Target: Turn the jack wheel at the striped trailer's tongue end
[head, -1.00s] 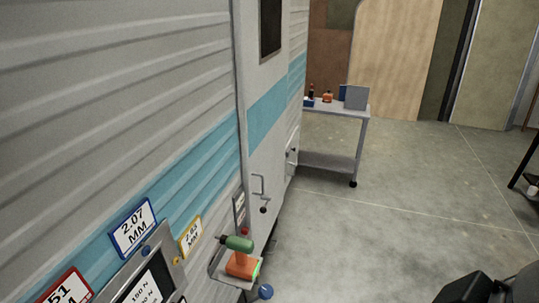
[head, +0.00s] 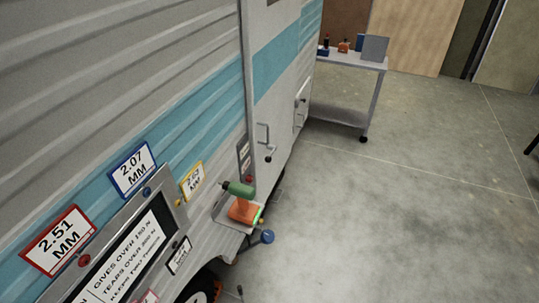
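The striped trailer (head: 110,110), grey with a teal band, fills the left side of the head view. Its side runs away from me toward the upper middle. A closed door with a handle (head: 264,140) is in this side. No tongue and no jack wheel can be made out. A wheel arch with a dark tyre (head: 203,290) shows at the bottom edge. Neither of my grippers is in view.
A grey wheeled cart (head: 345,110) stands beyond the trailer. The concrete floor (head: 400,220) at right is clear.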

